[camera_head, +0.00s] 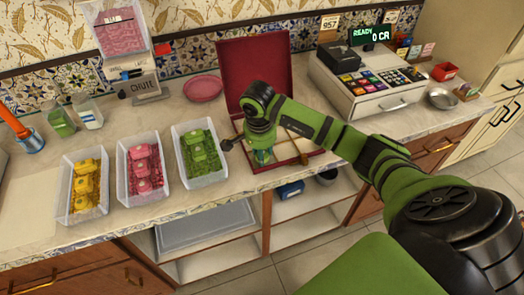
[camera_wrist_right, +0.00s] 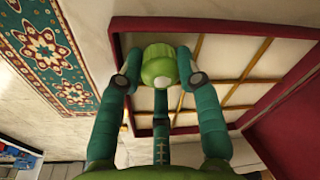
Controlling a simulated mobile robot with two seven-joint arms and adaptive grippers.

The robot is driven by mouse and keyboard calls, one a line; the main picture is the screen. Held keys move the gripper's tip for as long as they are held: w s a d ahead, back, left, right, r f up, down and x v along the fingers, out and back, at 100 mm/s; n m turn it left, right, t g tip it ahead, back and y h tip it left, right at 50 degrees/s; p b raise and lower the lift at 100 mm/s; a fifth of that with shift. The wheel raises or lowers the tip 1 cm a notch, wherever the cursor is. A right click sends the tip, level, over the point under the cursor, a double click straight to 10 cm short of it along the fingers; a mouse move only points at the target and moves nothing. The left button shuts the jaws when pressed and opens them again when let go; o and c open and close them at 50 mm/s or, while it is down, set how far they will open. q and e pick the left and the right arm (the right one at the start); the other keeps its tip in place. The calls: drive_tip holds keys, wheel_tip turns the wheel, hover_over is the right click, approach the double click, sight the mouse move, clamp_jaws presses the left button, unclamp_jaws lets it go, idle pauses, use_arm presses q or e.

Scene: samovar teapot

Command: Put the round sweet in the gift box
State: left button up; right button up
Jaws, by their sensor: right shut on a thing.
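The gift box (camera_head: 318,152) is dark red with its lid (camera_head: 257,70) standing open behind it on the counter. In the right wrist view, the box (camera_wrist_right: 225,22) has a pale inside split by gold dividers into several compartments; the ones that show look empty. My right gripper (camera_head: 262,157) is over the left part of the box. In the right wrist view its teal fingers (camera_wrist_right: 160,82) are shut around a green, ribbed round sweet (camera_wrist_right: 157,64). The sweet appears over a compartment near the box's edge; its height above the floor is unclear. My left gripper is out of view.
Left of the box stand clear bins of green (camera_head: 200,152), pink (camera_head: 146,168) and yellow sweets (camera_head: 87,187). A cash register (camera_head: 372,85) stands right of the box and a pink bowl (camera_head: 203,88) behind the bins.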

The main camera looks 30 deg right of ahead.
drive_tip(key=shift+f, duration=0.2)
drive_tip(key=o, duration=0.6)
drive_tip(key=shift+r, duration=0.1)
drive_tip(key=shift+r, duration=0.5)
drive_tip(key=r+b, duration=0.1)
drive_tip(key=r, duration=0.6)
drive_tip(key=s+a+r+b, duration=0.1)
drive_tip(key=r, duration=0.3)
drive_tip(key=shift+a+r+b, duration=0.1)
drive_tip(key=shift+b, duration=0.25)
